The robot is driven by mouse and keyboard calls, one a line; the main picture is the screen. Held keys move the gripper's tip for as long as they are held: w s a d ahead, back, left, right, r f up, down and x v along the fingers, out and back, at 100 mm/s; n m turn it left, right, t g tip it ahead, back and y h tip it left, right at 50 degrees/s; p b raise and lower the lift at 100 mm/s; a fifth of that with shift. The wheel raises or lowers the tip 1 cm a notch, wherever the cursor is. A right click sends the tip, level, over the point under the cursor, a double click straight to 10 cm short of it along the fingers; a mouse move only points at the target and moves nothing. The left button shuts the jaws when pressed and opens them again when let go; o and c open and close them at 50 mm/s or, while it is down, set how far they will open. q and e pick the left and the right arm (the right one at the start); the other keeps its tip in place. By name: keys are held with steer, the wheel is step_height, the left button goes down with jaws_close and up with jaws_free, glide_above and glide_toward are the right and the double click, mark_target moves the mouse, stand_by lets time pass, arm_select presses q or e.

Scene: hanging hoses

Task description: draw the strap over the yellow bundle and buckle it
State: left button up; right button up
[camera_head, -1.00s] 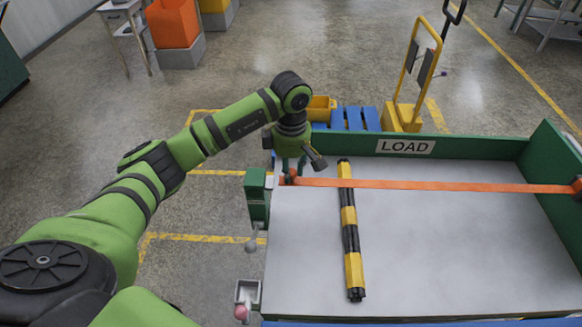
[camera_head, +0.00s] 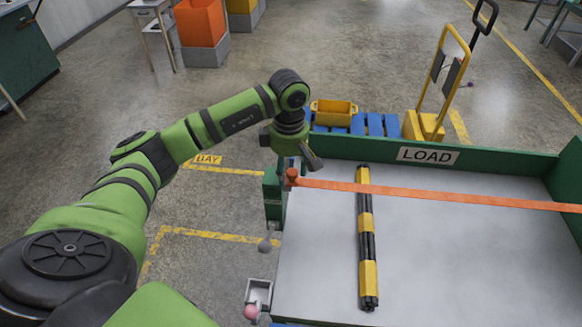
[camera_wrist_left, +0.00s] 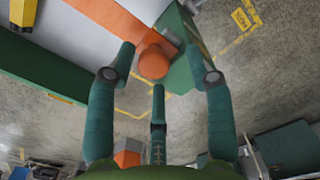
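The yellow and black bundle (camera_head: 368,275) lies lengthwise on the grey bed. The orange strap (camera_head: 440,194) crosses over its far part, from the right side to the green block (camera_head: 273,190) at the bed's left edge. The strap's orange knob end (camera_head: 291,176) is at that block; I cannot tell whether it is latched. My left gripper (camera_head: 290,160) is just above the knob. In the left wrist view its fingers (camera_wrist_left: 158,80) are spread around the knob (camera_wrist_left: 153,62), with gaps at the sides. My right gripper is not in view.
A green wall with a LOAD sign (camera_head: 427,155) closes the bed's far side. A lever with a grey ball (camera_head: 265,245) and a pink ball (camera_head: 251,312) stick out at the left edge. Behind stand a yellow bin (camera_head: 334,112) and a yellow trolley (camera_head: 424,125).

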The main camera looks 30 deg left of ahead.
mark_target(289, 172)
arm_select(q)
steer(key=shift+d, duration=0.15)
step_height(289, 172, up, 12)
stand_by(0.5)
stand_by(0.4)
